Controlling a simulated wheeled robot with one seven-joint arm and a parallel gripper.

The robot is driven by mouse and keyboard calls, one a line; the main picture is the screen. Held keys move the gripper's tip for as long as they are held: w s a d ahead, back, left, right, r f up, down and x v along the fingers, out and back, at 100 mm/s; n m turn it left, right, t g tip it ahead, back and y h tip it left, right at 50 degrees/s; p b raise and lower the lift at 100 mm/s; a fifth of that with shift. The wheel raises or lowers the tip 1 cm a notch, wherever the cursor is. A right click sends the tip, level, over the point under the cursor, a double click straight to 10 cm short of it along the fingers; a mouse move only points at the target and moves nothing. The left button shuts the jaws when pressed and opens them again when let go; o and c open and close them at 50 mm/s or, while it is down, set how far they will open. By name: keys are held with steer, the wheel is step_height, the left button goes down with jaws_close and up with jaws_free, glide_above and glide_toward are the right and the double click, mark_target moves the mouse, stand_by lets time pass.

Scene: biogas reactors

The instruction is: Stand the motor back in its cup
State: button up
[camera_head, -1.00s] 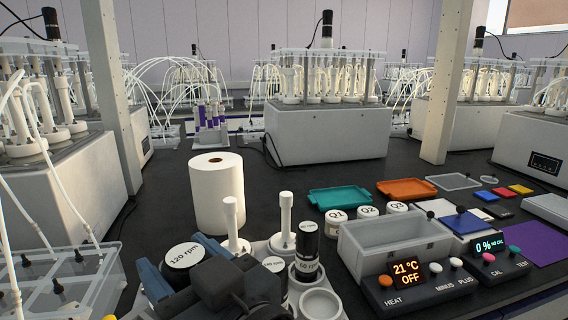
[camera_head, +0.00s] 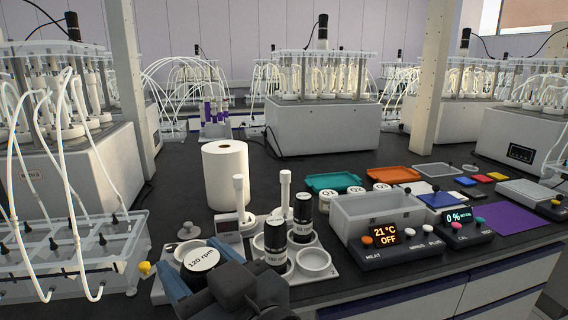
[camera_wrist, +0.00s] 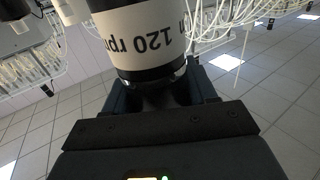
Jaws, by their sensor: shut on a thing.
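The rack (camera_head: 345,283) holds an open, empty-looking cup (camera_head: 314,261) at front right. Two other dark motors stand upright in it, one in front (camera_head: 275,238) and one behind (camera_head: 303,212). My arm hides the rack's front left.
A paper roll (camera_head: 226,175) stands further back. A clear bin (camera_head: 378,218) and heater panel (camera_head: 400,242) are to the right. A tubed clear box (camera_head: 75,255) is at left.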

steer(key=w+d+f+m+t+h, duration=0.2)
steer(key=w+d+f+h, duration=0.15)
steer(key=d+f, duration=0.5)
steer(key=w+d+f+m+t+h, duration=0.2)
steer(key=w+d+f, duration=0.35)
steer(key=f, duration=0.65)
steer(key=s+d+f+m+h, duration=0.2)
steer(key=s+d+f+h, duration=0.1)
steer(key=d+f, duration=0.5)
steer(key=s+d+f+m+h, duration=0.2)
steer(key=s+d+f, duration=0.3)
steer(key=d+f, duration=0.4)
steer(key=shift+d+f+m+t+h, duration=0.3)
steer(key=shift+f+t+h, duration=0.1)
steer(key=shift+h, duration=0.45)
steer(key=shift+a, duration=0.15)
